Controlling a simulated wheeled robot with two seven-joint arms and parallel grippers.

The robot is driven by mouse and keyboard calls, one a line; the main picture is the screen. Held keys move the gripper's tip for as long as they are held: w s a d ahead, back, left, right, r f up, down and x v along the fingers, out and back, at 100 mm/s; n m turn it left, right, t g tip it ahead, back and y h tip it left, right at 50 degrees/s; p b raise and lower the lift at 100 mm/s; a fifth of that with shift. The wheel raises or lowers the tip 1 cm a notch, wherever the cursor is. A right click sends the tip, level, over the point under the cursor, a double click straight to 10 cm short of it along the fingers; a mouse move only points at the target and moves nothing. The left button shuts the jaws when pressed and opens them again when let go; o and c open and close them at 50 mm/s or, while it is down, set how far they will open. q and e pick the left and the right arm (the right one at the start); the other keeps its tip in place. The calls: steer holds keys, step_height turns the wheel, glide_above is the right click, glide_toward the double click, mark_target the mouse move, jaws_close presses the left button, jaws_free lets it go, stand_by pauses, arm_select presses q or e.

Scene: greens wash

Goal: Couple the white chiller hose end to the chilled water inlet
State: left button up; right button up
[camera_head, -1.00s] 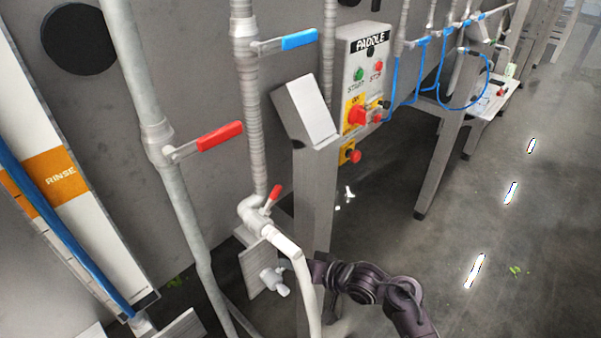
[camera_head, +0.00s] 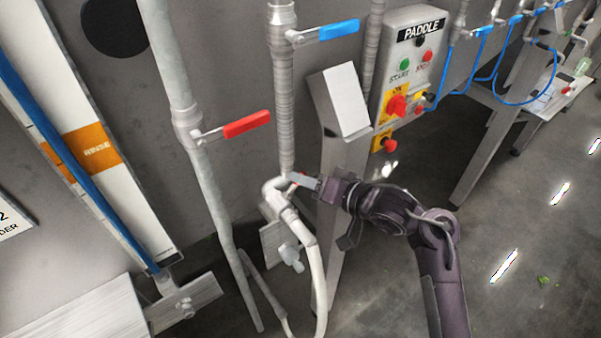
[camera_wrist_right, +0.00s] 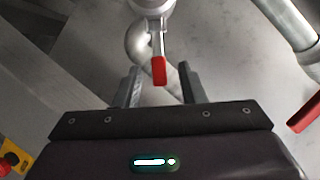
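The white hose (camera_head: 317,265) rises in a loop in the head view, and its upper end meets the lower mouth of the pipe elbow (camera_head: 272,190) under the ribbed pipe. They appear joined, but I cannot tell whether they are locked. The elbow also shows in the right wrist view (camera_wrist_right: 138,42). A small lever with a red grip (camera_wrist_right: 159,70) sits at the elbow, between the two fingers of my right gripper (camera_head: 305,182). Those fingers are apart and do not visibly press on it. In the head view the gripper mostly hides this lever. My left gripper is out of view.
A grey stub fitting (camera_head: 291,257) on a plate sits below the elbow. A larger red lever (camera_head: 245,124) and a blue lever (camera_head: 338,29) are on the pipes. The PADDLE control box (camera_head: 410,65) and a steel post (camera_head: 343,150) stand close to my right arm.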

steer(key=x, duration=0.2)
steer(key=shift+w+a, duration=0.2)
jaws_close()
steer(key=shift+f, duration=0.1)
